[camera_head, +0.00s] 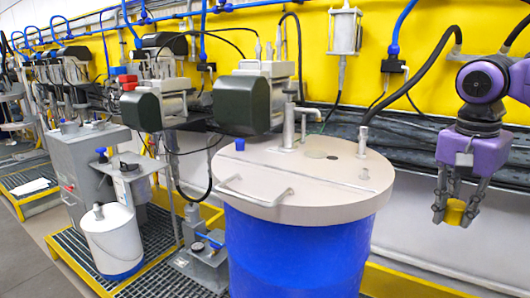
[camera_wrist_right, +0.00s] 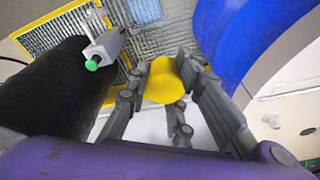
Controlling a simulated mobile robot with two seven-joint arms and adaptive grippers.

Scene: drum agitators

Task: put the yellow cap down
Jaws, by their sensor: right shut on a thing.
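The yellow cap (camera_head: 456,211) is held between the fingers of my right gripper (camera_head: 453,214), at the right of the head view. The gripper points down and hangs in the air, to the right of the blue drum and apart from its lid. In the right wrist view the yellow cap (camera_wrist_right: 164,83) sits between the fingers of my right gripper (camera_wrist_right: 168,75), and part of its rim is hidden by them. My left gripper is not in view.
A blue drum (camera_head: 290,255) with a beige lid (camera_head: 330,170) stands at centre; a handle, pipes and a small blue cap (camera_head: 240,145) are on the lid. A white container (camera_head: 113,240) stands on grating at left. Cables run along the wall behind the gripper.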

